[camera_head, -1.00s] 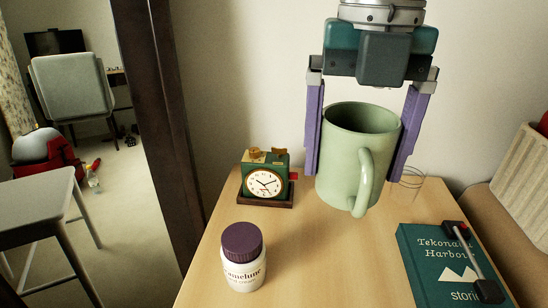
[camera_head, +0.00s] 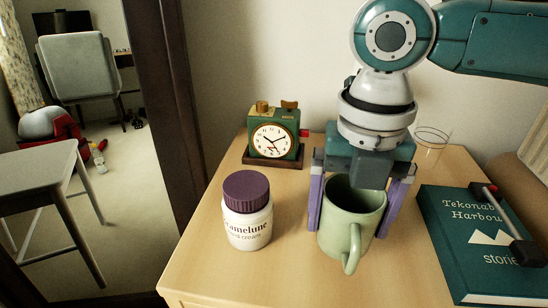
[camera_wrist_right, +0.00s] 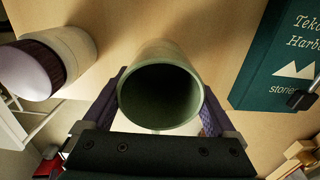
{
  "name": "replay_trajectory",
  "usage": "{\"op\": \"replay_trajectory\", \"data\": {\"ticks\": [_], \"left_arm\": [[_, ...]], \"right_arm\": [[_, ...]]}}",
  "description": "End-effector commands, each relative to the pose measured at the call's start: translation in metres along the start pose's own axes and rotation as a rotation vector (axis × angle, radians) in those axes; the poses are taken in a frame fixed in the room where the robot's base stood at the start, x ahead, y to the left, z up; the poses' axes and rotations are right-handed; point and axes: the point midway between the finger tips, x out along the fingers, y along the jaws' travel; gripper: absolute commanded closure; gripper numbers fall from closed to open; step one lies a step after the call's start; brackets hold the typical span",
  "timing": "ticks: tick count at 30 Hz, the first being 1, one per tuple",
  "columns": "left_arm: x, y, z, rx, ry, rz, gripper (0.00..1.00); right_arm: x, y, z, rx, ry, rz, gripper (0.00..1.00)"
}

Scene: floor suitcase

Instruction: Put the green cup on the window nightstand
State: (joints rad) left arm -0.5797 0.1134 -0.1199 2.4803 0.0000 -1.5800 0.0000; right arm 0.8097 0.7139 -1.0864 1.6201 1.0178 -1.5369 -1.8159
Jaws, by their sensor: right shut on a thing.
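The green cup (camera_head: 350,215) is upright at the nightstand (camera_head: 200,265), between the bottle and the book, its handle toward the camera. My right gripper (camera_head: 358,205) comes from above and is shut on the cup, one purple finger on each side. I cannot tell for sure whether the cup's base touches the wood. In the right wrist view the cup (camera_wrist_right: 160,90) is seen from its open mouth, between the fingers (camera_wrist_right: 160,100). My left gripper is not in view.
A white bottle with a purple lid (camera_head: 247,215) stands left of the cup. A green clock (camera_head: 274,138) stands behind. A teal book (camera_head: 485,240) with a red-and-black item (camera_head: 505,220) lies right.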

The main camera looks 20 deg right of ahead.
Motion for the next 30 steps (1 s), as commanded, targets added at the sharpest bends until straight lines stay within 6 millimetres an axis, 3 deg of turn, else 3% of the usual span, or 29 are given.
{"op": "replay_trajectory", "data": {"ticks": [1,3,14,15,17,25,30], "left_arm": [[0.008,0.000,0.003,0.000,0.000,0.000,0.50],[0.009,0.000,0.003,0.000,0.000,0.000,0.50],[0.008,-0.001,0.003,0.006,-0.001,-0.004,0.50],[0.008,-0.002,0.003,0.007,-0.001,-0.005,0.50],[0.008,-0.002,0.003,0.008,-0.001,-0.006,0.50],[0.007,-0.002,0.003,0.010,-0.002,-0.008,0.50],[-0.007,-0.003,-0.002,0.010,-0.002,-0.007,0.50]], "right_arm": [[0.013,0.000,0.000,0.000,0.001,0.000,0.84],[0.018,0.001,0.000,-0.001,-0.001,0.001,0.84],[0.019,0.001,0.000,-0.001,-0.001,0.002,0.84],[0.019,0.000,0.000,-0.001,-0.001,0.001,0.06],[0.019,0.000,0.000,-0.001,-0.001,0.001,0.00],[0.017,0.000,0.000,-0.001,-0.001,0.001,0.00],[-0.010,0.001,0.001,0.000,-0.002,0.003,0.00]]}}
